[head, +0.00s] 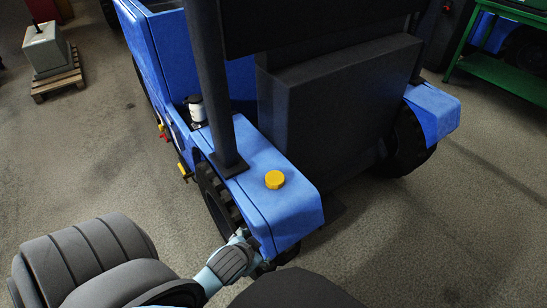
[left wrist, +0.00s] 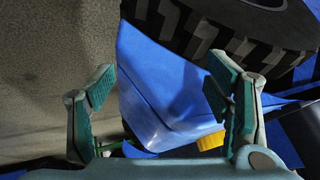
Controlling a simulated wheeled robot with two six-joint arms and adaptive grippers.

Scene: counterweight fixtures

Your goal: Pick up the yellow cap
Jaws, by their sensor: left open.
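The yellow cap (head: 275,180) sits upright on top of the blue fender (head: 262,154) in the head view. In the left wrist view the yellow cap (left wrist: 211,141) shows at the lower right, partly hidden behind the right-hand finger. My left gripper (left wrist: 158,78) is open, with its two teal-padded fingers apart and nothing held between them. In the head view my left gripper (head: 247,238) is low beside the fender's near end, below the cap and apart from it; its fingers are partly hidden there. My right gripper is in neither view.
A dark post (head: 215,90) rises from the fender behind the cap. A treaded black tyre (left wrist: 225,28) lies close beyond my left fingers. A large dark box (head: 340,110) stands to the right. Open floor (head: 90,160) lies to the left.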

